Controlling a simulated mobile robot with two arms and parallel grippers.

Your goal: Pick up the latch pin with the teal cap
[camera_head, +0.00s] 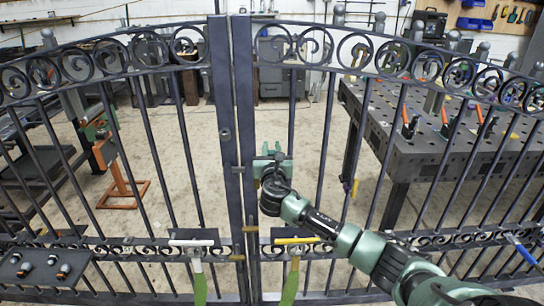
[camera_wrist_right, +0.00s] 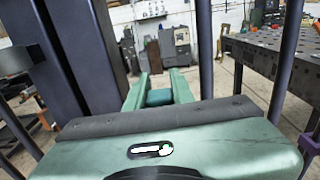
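My right gripper (camera_head: 273,163) is in front of the gate's middle, just right of the centre posts. In the right wrist view its two green fingers (camera_wrist_right: 158,85) stand apart, with floor visible between their tips. A darker teal block (camera_wrist_right: 159,97) shows between the finger bases; I cannot tell whether it is part of my gripper. A dark tray (camera_head: 42,270) at the lower left holds several small pins (camera_head: 52,260) with pale and dark tops. I cannot make out a teal cap on them. My left gripper is not in view.
The black scrollwork gate (camera_head: 232,120) spans the view, with narrow gaps between bars. A white-topped handle (camera_head: 193,242) and a yellow-topped handle (camera_head: 297,240) sit low near the middle. A blue-handled piece (camera_head: 521,249) is at the right. A dark perforated table (camera_head: 450,140) stands behind.

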